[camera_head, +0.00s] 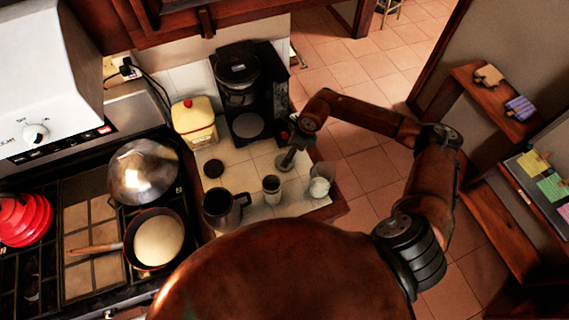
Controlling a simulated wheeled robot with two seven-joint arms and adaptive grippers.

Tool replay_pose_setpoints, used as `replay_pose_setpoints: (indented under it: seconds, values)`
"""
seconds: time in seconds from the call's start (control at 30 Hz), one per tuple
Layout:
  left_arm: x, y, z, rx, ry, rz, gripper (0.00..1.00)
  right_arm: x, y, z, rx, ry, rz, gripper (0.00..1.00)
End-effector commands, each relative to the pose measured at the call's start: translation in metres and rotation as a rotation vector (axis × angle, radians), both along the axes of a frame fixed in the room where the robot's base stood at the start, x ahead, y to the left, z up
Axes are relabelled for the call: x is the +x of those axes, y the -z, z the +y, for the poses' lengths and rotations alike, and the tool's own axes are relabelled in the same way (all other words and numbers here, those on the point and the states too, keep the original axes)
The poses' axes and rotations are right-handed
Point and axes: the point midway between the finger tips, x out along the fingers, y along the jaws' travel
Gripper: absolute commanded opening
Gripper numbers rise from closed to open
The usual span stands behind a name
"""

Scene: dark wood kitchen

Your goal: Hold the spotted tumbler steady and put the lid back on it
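A small pale cup with a dark top (271,187) stands on the tiled counter; it may be the spotted tumbler, but its spots are too small to make out. A flat dark disc (213,168) lies on the counter to its left, possibly the lid. My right gripper (287,161) reaches in from the right and hangs low over the counter, just above and right of the small cup in the picture, apparently apart from it. Its fingers are too small to read, and a grey round shape shows at their tip. My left gripper is out of view.
A dark mug (218,210) and a whitish glass (319,187) flank the small cup. A coffee maker (244,85) and a yellow canister (194,122) stand behind. The stove with a pan (156,240) and a metal dome (142,172) is left. The counter ends at right.

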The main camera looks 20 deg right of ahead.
Motion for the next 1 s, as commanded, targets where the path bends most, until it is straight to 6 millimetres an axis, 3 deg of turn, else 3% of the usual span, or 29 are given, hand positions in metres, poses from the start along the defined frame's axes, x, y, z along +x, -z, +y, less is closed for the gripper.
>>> replay_pose_setpoints:
  seconds: [0.3, 0.53, 0.87, 1.0]
  values:
    - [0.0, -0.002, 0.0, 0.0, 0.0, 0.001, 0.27, -0.001, 0.0, 0.0, 0.003, 0.002, 0.0, 0.76]
    - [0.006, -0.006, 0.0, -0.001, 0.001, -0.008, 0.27, 0.003, 0.02, 0.004, 0.005, 0.004, 0.001, 0.76]
    - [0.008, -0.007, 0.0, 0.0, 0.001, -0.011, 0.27, 0.004, 0.025, 0.004, 0.004, 0.003, 0.0, 0.76]
    - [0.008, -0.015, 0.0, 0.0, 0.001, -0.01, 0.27, 0.004, 0.039, 0.007, 0.006, 0.005, 0.004, 0.76]
